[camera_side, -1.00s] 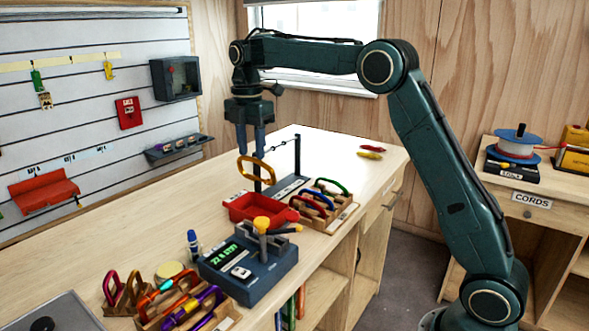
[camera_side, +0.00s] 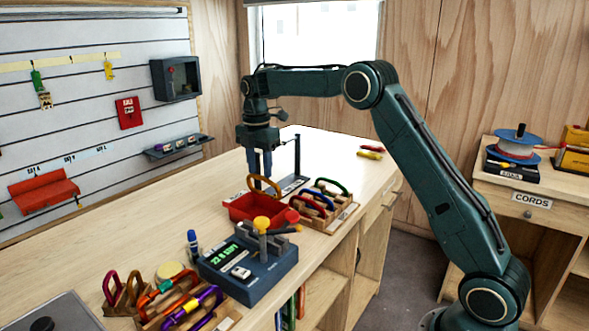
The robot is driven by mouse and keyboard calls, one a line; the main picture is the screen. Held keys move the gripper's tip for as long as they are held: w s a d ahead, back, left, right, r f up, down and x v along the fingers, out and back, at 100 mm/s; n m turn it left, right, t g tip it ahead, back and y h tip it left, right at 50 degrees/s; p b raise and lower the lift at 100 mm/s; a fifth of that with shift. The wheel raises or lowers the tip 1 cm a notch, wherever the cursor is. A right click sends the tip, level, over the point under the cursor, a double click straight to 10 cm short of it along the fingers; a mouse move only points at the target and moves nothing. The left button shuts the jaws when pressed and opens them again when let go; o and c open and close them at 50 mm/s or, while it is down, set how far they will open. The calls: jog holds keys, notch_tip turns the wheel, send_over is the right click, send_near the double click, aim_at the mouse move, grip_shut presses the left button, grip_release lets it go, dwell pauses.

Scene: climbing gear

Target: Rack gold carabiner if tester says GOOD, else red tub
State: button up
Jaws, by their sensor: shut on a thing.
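My gripper (camera_side: 264,174) points down and is shut on the gold carabiner (camera_side: 252,181), which hangs tilted from the fingertips. The carabiner overlaps the near end of the dark rack (camera_side: 297,157) in the picture; I cannot tell whether they touch. The rack's near post is mostly hidden behind the fingers and carabiner. The red tub (camera_side: 236,211) stands on the bench just in front of it. The tester (camera_side: 258,277) is a blue-grey box nearer the camera, with a green-lit display (camera_side: 222,257) whose text is too small to read surely.
A wooden holder (camera_side: 340,222) with red, blue and green carabiners stands right of the tub. Another wooden holder (camera_side: 226,321) with purple and orange ones is at the front. A blue marker (camera_side: 193,243) stands left of the tester. The bench behind the rack is mostly clear.

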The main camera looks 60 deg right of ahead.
jog(key=shift+f, duration=2.3)
jog(key=o, duration=1.3)
jog(key=shift+o, duration=0.2)
notch_tip(320, 180, up, 14)
jog(key=shift+w+f, duration=0.1)
